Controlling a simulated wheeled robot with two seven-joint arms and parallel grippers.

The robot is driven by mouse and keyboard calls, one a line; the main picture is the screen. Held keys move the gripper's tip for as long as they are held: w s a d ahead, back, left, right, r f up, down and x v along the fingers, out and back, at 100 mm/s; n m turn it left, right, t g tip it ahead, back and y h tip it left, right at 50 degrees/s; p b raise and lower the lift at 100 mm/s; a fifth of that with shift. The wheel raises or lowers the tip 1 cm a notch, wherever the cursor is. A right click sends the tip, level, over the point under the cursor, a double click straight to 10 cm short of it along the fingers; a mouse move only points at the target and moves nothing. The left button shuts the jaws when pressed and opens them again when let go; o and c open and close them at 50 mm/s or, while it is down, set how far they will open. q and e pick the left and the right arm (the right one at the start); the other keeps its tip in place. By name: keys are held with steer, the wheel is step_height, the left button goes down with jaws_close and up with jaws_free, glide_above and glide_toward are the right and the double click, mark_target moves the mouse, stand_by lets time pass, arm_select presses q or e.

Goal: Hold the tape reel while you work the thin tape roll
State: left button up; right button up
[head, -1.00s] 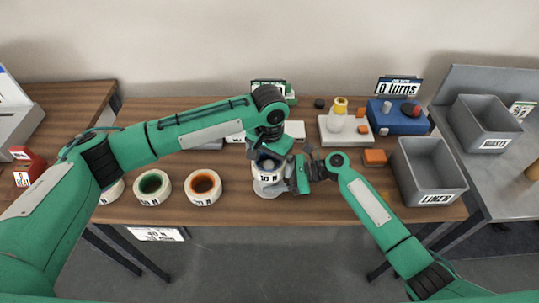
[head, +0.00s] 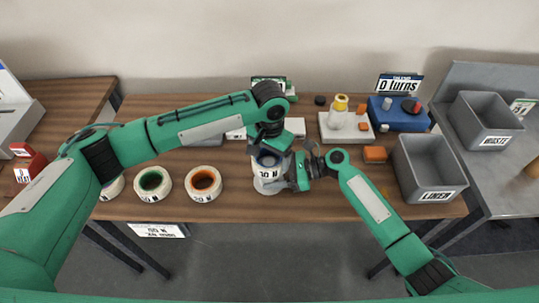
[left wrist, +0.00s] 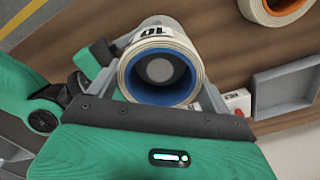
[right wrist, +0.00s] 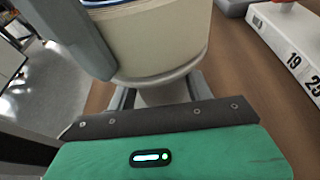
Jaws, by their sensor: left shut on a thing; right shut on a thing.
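The thin tape roll (head: 264,173), cream with a blue core and a black-lettered label, sits upright at the front middle of the table. My left gripper (head: 270,150) comes from above and behind and is shut on it. The left wrist view shows its fingers either side of the roll (left wrist: 129,75), with a grey round end inside the blue core. A pale grey tape reel (head: 270,187) shows below the roll. My right gripper (head: 297,174) is shut on it from the right. In the right wrist view the reel's flange (right wrist: 160,76) shows under the roll; the far finger is mostly hidden.
Rolls with green (head: 150,183) and orange (head: 203,184) cores stand left. Behind are a white block with pegs (head: 337,135) and a blue device (head: 398,118) under a "0 turns" sign (head: 398,85). Grey bins LINER (head: 433,172) and WASTE (head: 487,122) stand right.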

mark_target(270, 161)
arm_select(q)
steer(key=shift+r, duration=0.15)
steer(key=shift+r, duration=1.3)
steer(key=shift+r, duration=0.1)
steer(key=shift+r, duration=2.15)
arm_select(e)
steer(key=o, duration=1.5)
steer(key=shift+c, duration=0.2)
steer(key=shift+d, duration=0.1)
